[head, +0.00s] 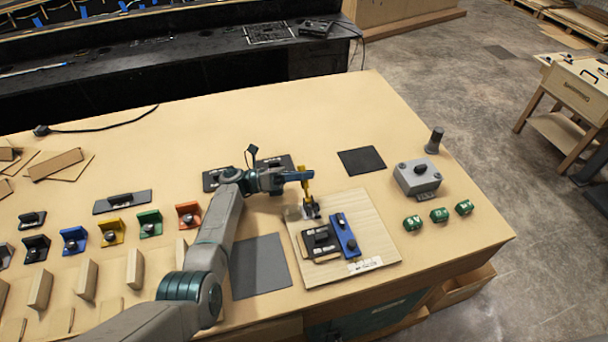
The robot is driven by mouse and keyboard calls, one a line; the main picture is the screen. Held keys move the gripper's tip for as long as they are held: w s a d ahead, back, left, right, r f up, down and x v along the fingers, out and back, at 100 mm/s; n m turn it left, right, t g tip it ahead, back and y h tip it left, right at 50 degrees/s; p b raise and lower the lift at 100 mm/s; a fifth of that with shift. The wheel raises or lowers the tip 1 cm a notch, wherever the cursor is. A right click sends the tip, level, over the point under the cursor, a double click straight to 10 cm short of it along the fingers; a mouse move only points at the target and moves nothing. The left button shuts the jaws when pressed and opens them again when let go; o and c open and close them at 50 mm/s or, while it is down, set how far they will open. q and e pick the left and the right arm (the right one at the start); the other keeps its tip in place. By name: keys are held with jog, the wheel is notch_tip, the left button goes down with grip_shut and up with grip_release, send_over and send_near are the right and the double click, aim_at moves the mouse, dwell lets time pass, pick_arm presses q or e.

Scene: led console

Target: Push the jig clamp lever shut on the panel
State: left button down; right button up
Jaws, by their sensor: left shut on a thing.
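The panel (368,217) is a pale wooden board lying on the workbench, right of the middle in the head view. At its back left edge is the jig clamp, with a small dark and metal base (311,209) and a yellow lever (306,191) that stands roughly upright. My left gripper (303,175) reaches in above the clamp from the left and is shut on the upper part of the yellow lever. The fingertips partly hide the lever's top. My right gripper is not in view.
The panel also carries a black module (320,243) and a blue block (345,236). A grey box (416,178) and several green blocks (439,215) stand to the right. Dark mats (361,160) lie behind and left of the panel. Coloured holders (150,224) line the left.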

pick_arm(q)
jog(key=shift+w+f+n, duration=0.15)
jog(key=shift+n, duration=0.25)
jog(key=c, duration=1.6)
grip_release()
jog(key=shift+c, duration=0.2)
